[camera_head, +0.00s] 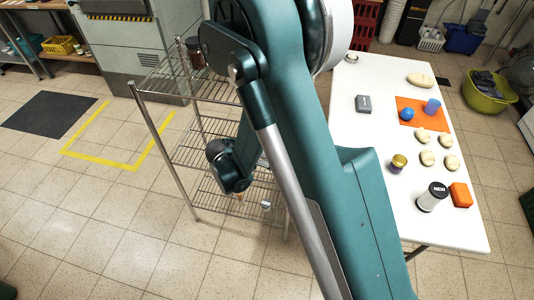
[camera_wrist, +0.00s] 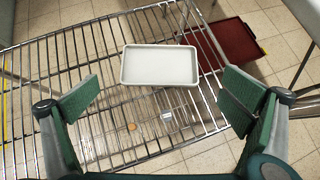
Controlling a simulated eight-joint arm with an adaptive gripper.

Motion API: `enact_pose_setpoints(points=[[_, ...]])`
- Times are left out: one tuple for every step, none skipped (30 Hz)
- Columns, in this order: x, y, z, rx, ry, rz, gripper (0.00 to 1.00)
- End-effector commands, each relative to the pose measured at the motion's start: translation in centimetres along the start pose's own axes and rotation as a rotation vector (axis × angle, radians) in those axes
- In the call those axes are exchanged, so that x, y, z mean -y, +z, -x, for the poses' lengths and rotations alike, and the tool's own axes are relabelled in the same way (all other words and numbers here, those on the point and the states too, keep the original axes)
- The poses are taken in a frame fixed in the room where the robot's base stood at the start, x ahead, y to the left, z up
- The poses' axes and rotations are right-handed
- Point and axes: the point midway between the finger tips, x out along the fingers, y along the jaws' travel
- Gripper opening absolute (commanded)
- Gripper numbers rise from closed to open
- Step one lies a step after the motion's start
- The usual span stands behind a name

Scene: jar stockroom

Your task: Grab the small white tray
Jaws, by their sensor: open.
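The small white tray (camera_wrist: 160,66) is a shallow rectangle with a raised rim. In the wrist view it lies on a wire rack shelf (camera_wrist: 60,70), a little beyond my gripper. My gripper (camera_wrist: 153,92) is open and empty, with one green-padded finger on each side of the picture and the tray between and ahead of them. In the head view my gripper (camera_head: 238,190) is at the wire rack, partly hidden by my arm. I cannot make out the tray in the head view.
A small clear item (camera_wrist: 167,115) and an orange round thing (camera_wrist: 132,126) show below the tray. A dark red flat object (camera_wrist: 222,45) is beyond the rack. A dark jar (camera_head: 194,52) stands on the rack's top shelf. A white table (camera_head: 440,225) with several items is at the right.

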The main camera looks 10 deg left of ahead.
Motion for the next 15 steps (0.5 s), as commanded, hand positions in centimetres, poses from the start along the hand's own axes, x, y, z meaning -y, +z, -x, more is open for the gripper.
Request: enact_pose_setpoints(points=[[0.0, 0.0, -0.5, 0.0, 0.0, -0.001, 1.0], [0.0, -0.1, -0.7, 0.0, 0.0, -0.001, 1.0], [0.0, -0.1, -1.0, 0.0, 0.0, -0.001, 1.0], [0.0, -0.1, -1.3, 0.0, 0.0, -0.001, 1.0], [0.0, -0.1, -1.5, 0.0, 0.0, -0.001, 1.0], [0.0, -0.1, -1.8, 0.0, 0.0, -0.001, 1.0], [-0.1, -0.1, -2.0, 0.0, 0.0, -0.002, 1.0], [-0.1, -0.1, -2.1, 0.0, 0.0, -0.001, 1.0], [-0.1, -0.1, -2.3, 0.0, 0.0, -0.001, 1.0], [0.0, -0.1, -2.3, 0.0, 0.0, -0.001, 1.0], [0.0, 0.0, -2.3, 0.0, 0.0, -0.001, 1.0], [0.0, 0.0, -2.3, 0.0, 0.0, -0.001, 1.0], [0.0, 0.0, -2.3, 0.0, 0.0, -0.001, 1.0], [0.0, 0.0, -2.3, 0.0, 0.0, -0.001, 1.0], [0.0, 0.0, -2.3, 0.0, 0.0, -0.001, 1.0]])
